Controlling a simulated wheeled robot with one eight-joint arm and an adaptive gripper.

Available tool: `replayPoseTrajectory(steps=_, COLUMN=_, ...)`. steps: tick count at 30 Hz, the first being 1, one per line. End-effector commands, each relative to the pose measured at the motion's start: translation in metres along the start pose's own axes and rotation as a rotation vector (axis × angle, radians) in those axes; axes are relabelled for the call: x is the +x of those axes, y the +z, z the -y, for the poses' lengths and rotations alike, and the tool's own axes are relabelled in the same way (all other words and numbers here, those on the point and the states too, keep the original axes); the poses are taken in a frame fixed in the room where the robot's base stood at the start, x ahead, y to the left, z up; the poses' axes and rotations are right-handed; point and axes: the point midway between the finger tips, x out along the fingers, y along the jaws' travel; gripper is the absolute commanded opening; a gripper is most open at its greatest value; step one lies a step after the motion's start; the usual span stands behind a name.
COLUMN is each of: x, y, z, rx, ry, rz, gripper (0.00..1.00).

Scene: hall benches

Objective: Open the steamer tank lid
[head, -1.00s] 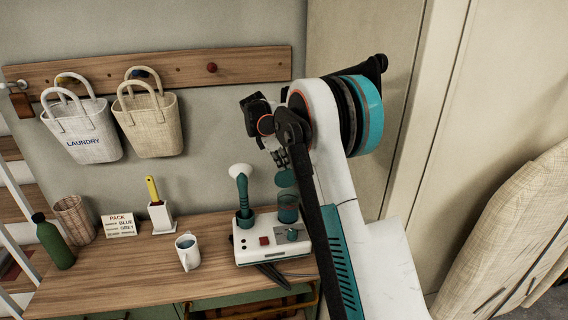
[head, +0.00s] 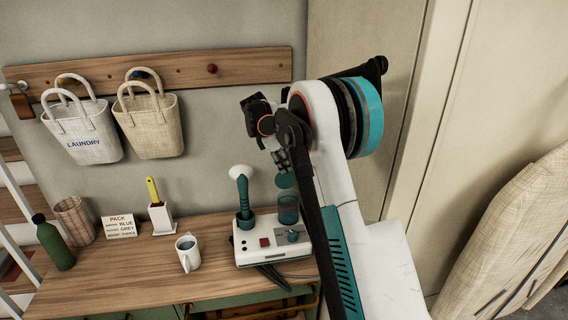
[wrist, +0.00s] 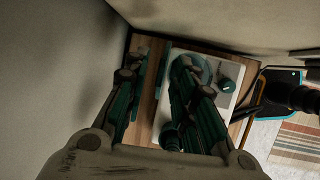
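The steamer (head: 272,241) is a white box on the bench with a red button and a dial. Its teal see-through tank (head: 289,209) stands at the back right. A teal round lid (head: 285,181) shows just above the tank, apparently raised and face-on. My gripper (head: 281,160) is just above the lid, partly hidden by my arm; contact cannot be told. The right finger partly covers the round teal tank area (wrist: 203,66).
A teal steamer handle (head: 243,195) with a white head stands left of the tank. A white mug (head: 187,252), brush holder (head: 160,217), sign (head: 119,226), wicker basket (head: 75,217) and green bottle (head: 54,243) stand further left. Two bags (head: 150,122) hang above.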

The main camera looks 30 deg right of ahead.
Motion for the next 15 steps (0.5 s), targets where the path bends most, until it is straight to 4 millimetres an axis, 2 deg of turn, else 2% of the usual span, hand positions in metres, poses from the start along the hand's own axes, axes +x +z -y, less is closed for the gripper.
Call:
replayPoseTrajectory(steps=5, x=-0.022, y=-0.001, z=0.0, rx=-0.001, ry=0.001, rz=0.0, gripper=0.25)
replayPoseTrajectory(steps=15, x=-0.089, y=-0.001, z=0.0, rx=0.0, ry=0.001, rz=0.0, gripper=0.25)
